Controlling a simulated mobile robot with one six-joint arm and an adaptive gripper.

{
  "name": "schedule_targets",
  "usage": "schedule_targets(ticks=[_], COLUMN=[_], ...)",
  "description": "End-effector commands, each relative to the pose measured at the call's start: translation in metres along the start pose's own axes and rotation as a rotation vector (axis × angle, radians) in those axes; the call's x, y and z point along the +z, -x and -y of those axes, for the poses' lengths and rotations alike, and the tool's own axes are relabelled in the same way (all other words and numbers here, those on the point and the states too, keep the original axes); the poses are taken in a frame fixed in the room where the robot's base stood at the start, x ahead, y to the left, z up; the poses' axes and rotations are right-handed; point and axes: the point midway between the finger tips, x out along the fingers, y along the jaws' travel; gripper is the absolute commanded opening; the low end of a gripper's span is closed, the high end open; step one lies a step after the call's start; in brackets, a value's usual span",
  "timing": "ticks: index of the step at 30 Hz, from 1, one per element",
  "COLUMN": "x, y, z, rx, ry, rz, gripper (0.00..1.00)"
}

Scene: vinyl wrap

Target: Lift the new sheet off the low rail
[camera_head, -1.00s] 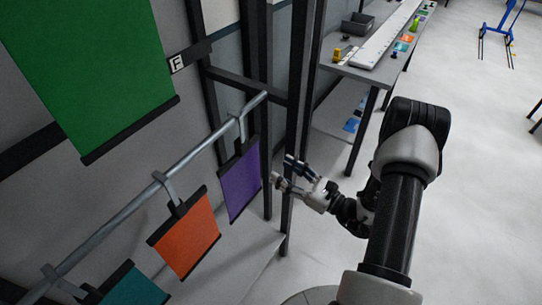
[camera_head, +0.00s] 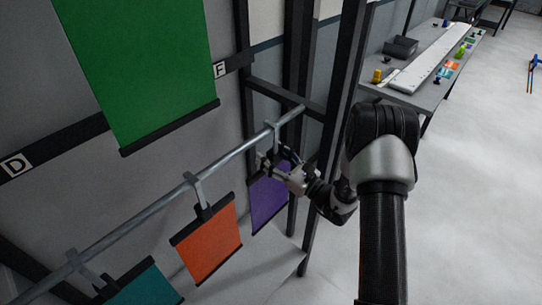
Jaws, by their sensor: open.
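The low rail (camera_head: 160,203) is a grey bar running from the lower left up to the dark frame. Three sheets hang from it on grey hooks: a purple sheet (camera_head: 268,203) at the far end, an orange sheet (camera_head: 207,245) in the middle, and a teal sheet (camera_head: 150,290) cut off at the bottom edge. Which one is the new sheet cannot be told. My gripper (camera_head: 272,163) is open at the top of the purple sheet, by its hook. It hides part of the hook and the sheet's top bar. Whether it touches them is unclear.
A large green sheet (camera_head: 145,65) hangs above the rail. Dark upright posts (camera_head: 340,120) stand just right of my gripper. A grey bench (camera_head: 415,90) with a bin (camera_head: 400,47) and small items stands behind. Open floor (camera_head: 480,200) lies to the right.

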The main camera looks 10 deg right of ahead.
Motion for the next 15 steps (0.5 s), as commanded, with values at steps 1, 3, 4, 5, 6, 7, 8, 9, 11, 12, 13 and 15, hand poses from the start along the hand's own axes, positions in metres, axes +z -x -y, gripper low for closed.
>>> schedule_targets(ticks=[1, 3, 4, 5, 6, 7, 8, 9, 11, 12, 13, 15], x=[0.0, 0.0001, 0.0002, 0.0002, 0.0002, 0.0002, 0.0002, 0.0002, 0.0002, 0.0002, 0.0002, 0.0002], y=[-0.0025, -0.0043, -0.0046, -0.0048, -0.0048, -0.0048, -0.0047, -0.0047, -0.0046, -0.0045, -0.0045, -0.0044], z=[0.0, 0.0001, 0.0002, 0.0002, 0.0002, 0.0002, 0.0002, 0.0002, 0.0001, 0.0002, 0.0002, 0.0001], rx=[0.0, -0.001, -0.001, -0.001, -0.001, -0.001, -0.001, -0.001, -0.001, -0.001, -0.001, -0.001], ry=[0.0, 0.0, 0.0, -0.001, -0.001, -0.001, -0.001, -0.001, 0.0, 0.0, 0.0, 0.0], rz=[0.0, 0.0, 0.0, 0.0, 0.0, 0.0, 0.0, 0.0, 0.0, 0.0, 0.0, 0.0], gripper=[0.52, 0.52, 0.52, 0.52, 0.52, 0.52, 0.52, 0.52, 0.5, 0.48, 0.46, 0.41])
